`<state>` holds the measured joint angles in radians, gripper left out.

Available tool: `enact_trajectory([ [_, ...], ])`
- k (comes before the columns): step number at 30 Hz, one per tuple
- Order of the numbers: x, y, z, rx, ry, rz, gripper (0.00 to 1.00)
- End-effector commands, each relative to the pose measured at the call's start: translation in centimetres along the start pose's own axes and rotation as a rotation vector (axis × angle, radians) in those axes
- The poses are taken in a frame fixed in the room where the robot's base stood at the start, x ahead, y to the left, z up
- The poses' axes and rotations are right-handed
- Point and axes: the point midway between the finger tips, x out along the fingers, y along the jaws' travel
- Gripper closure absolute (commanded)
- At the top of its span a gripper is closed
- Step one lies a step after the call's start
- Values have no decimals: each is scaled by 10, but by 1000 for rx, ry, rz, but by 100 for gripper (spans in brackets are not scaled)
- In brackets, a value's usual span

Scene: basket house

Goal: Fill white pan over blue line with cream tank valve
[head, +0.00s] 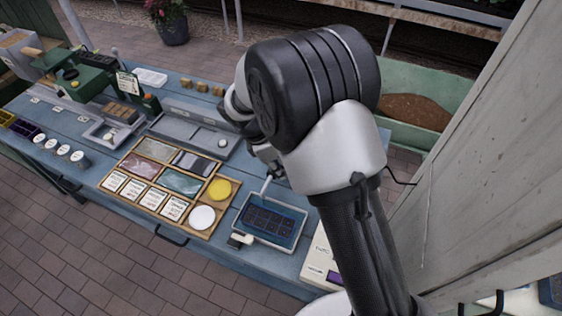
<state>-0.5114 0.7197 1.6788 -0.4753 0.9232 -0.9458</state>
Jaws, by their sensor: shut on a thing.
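A shallow pan (243,221) with a pale rim stands at the right part of the blue table. Its inside looks blue, and a dark tray of square cells (268,220) sits in it. A blue line cannot be made out. My gripper (270,174) is above the pan's far left side, partly hidden by my arm. It is shut on a thin pale rod (265,187) that slants down towards the pan's far edge. A small cream block (240,240) with a dark part sits at the pan's near left corner. I cannot tell which piece is the tank valve.
A wooden organizer (208,178) with cards, colored compartments, a yellow disc (220,189) and a white disc (202,217) lies left of the pan. A cream box (317,262) stands to its right. A grey tray (175,128) and green machine (85,80) are farther left.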

Motion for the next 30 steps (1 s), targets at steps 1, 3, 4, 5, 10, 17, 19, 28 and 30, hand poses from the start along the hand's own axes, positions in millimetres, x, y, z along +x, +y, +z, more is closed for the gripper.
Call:
enact_trajectory([
  [1, -2, 0, 3, -31, -1, 12, 100],
  [3, -2, 2, 5, -74, -1, 30, 100],
  [4, -1, 3, 5, -89, -1, 37, 100],
  [5, -1, 3, 6, -104, -1, 43, 100],
  [10, 1, 6, 8, -174, -1, 73, 100],
  [17, 2, 8, 9, -218, -1, 92, 100],
  [19, 2, 9, 9, -222, -1, 94, 100],
  [28, 2, 9, 9, -224, -2, 96, 100],
  [30, 2, 9, 9, -223, -2, 96, 78],
])
